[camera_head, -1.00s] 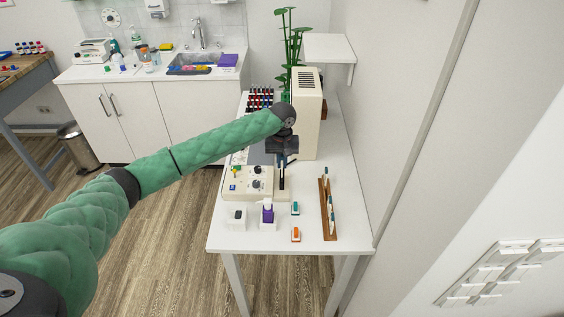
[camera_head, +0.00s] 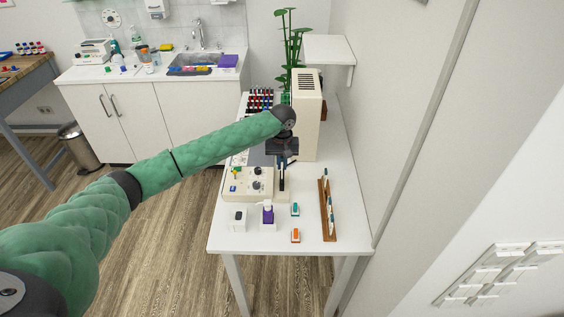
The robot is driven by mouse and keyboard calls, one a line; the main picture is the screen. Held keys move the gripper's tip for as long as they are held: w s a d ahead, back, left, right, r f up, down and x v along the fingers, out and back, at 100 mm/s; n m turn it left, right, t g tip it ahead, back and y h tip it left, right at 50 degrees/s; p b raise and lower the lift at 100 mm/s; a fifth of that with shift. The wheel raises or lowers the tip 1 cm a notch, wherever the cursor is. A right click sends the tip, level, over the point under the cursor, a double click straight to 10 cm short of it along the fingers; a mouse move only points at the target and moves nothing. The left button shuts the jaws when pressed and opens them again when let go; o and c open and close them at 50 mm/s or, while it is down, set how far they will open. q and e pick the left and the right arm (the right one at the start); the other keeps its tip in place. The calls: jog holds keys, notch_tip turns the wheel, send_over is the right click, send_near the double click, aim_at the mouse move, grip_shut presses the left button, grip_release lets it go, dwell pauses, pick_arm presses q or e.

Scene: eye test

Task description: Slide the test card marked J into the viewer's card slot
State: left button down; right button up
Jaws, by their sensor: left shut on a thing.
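My left gripper (camera_head: 282,178) points down over the white table, just behind and right of the low cream box with dials. It is shut on a thin, small thing, seen nearly edge-on, that looks like a card; no letter can be read. A brown wooden rack (camera_head: 323,219) at the table's right side holds several thin white-and-blue cards (camera_head: 331,205) standing upright, their marks too small to read. The low cream box with dials (camera_head: 238,187) may be part of the viewer. I cannot make out a card slot. My right gripper is not in view.
A tall cream housing (camera_head: 307,120) stands behind my gripper, beside a green plant (camera_head: 292,40). The front right corner is clear.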

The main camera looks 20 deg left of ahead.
aim_at(282, 157)
pick_arm(q)
jog(key=shift+f, duration=2.2)
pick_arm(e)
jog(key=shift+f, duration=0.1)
pick_arm(q)
jog(key=c, duration=1.5)
grip_release()
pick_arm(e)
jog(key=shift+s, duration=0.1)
